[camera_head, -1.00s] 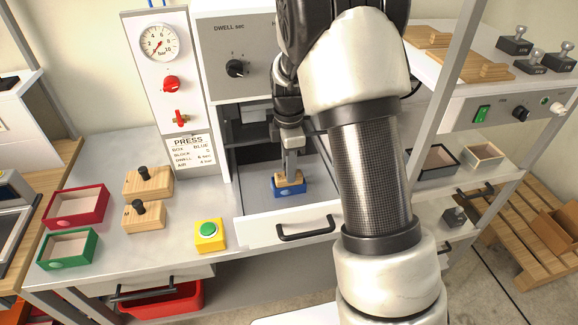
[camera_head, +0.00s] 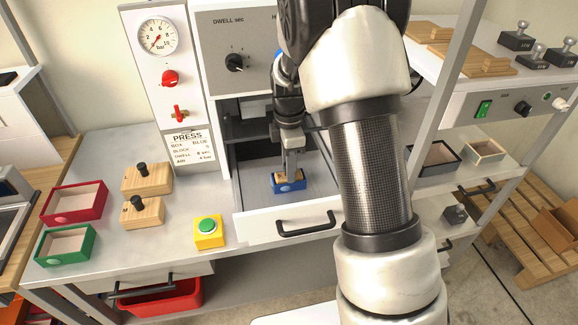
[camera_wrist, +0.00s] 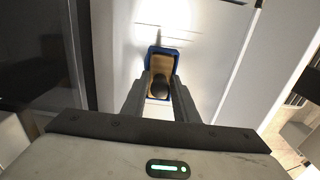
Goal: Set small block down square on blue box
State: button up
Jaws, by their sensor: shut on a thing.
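The blue box (camera_head: 289,187) sits in the pulled-out press drawer, below my gripper. It also shows in the wrist view as a blue rim (camera_wrist: 148,60). The small block (camera_head: 287,174) is light wood and sits at the top of the blue box, apparently within its rim. In the wrist view the block (camera_wrist: 161,66) has a dark round knob between my fingers. My gripper (camera_head: 291,167) points down and is shut on the block's knob. The fingers hide part of the block, so I cannot tell whether it rests fully on the box.
The press housing (camera_head: 233,70) stands behind the drawer (camera_head: 262,228). Two knobbed wooden blocks (camera_head: 147,177), a red box (camera_head: 74,215), a green box (camera_head: 66,258) and a yellow button box (camera_head: 209,232) with a green button stand on the bench to the left.

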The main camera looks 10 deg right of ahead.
jog(key=shift+f, duration=0.2)
jog(key=o, duration=1.2)
jog(key=shift+c, duration=0.2)
jog(key=shift+r, duration=0.1)
notch_tip(320, 180, up, 8)
jog(key=shift+f, duration=0.25)
